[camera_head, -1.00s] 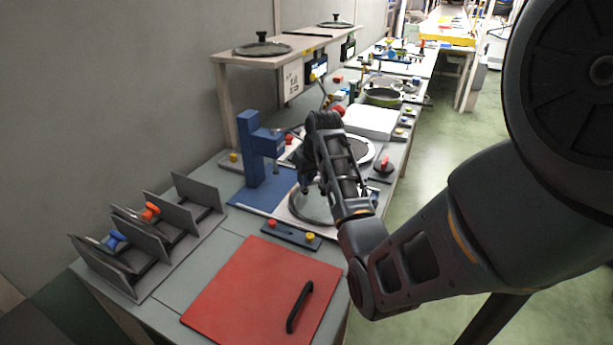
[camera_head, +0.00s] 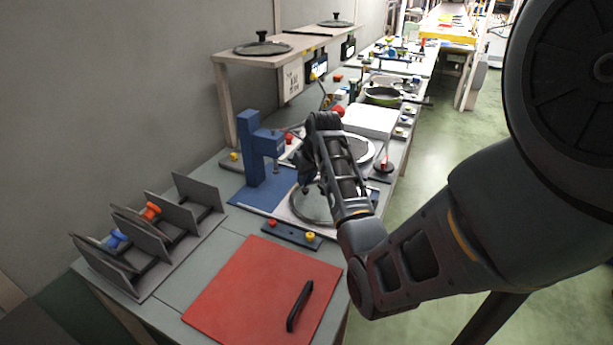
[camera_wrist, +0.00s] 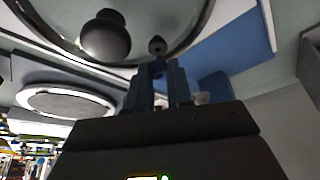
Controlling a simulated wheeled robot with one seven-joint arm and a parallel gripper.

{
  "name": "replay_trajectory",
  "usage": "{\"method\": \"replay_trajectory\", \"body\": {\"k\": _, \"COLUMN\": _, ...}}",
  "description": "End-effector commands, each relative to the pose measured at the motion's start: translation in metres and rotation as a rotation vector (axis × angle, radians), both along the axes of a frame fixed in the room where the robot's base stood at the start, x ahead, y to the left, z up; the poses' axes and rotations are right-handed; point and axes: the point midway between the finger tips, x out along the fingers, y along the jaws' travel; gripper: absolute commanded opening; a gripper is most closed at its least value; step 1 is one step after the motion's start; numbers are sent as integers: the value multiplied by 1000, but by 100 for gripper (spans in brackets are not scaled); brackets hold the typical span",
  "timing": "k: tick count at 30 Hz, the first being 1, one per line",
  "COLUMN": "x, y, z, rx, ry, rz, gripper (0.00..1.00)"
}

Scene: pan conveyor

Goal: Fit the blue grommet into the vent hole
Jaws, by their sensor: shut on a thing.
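My gripper (camera_wrist: 158,88) is shut on the small blue grommet (camera_wrist: 158,65), which shows between the fingertips in the wrist view. The glass lid (camera_wrist: 62,42) lies just beyond, with its dark round knob (camera_wrist: 105,38) to the left. A small dark round spot on the lid, seemingly the vent hole (camera_wrist: 157,45), is right by the grommet. I cannot tell whether the grommet touches it. In the head view the lid (camera_head: 312,212) lies on the bench, and my arm partly hides it. The fingertips and grommet are hard to make out there.
A blue press-like stand (camera_head: 262,150) rises close to the left of my gripper. A grey rack (camera_head: 140,238) with blue and orange knobs and a red board (camera_head: 262,290) with a black handle are nearer. A shelf (camera_head: 285,48) with lids stands behind.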

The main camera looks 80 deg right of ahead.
Motion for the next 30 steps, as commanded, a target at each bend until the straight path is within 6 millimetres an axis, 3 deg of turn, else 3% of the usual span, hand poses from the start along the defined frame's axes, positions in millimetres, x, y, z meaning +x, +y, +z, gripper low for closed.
{"method": "replay_trajectory", "body": {"k": 25, "x": 0, "y": 0, "z": -20, "rx": 0, "ry": 0, "rz": 0, "gripper": 0}}
{"method": "replay_trajectory", "body": {"k": 26, "x": 0, "y": 0, "z": -19, "rx": 0, "ry": 0, "rz": 0, "gripper": 24}}
{"method": "replay_trajectory", "body": {"k": 30, "x": 0, "y": 0, "z": -19, "rx": 0, "ry": 0, "rz": 0, "gripper": 37}}
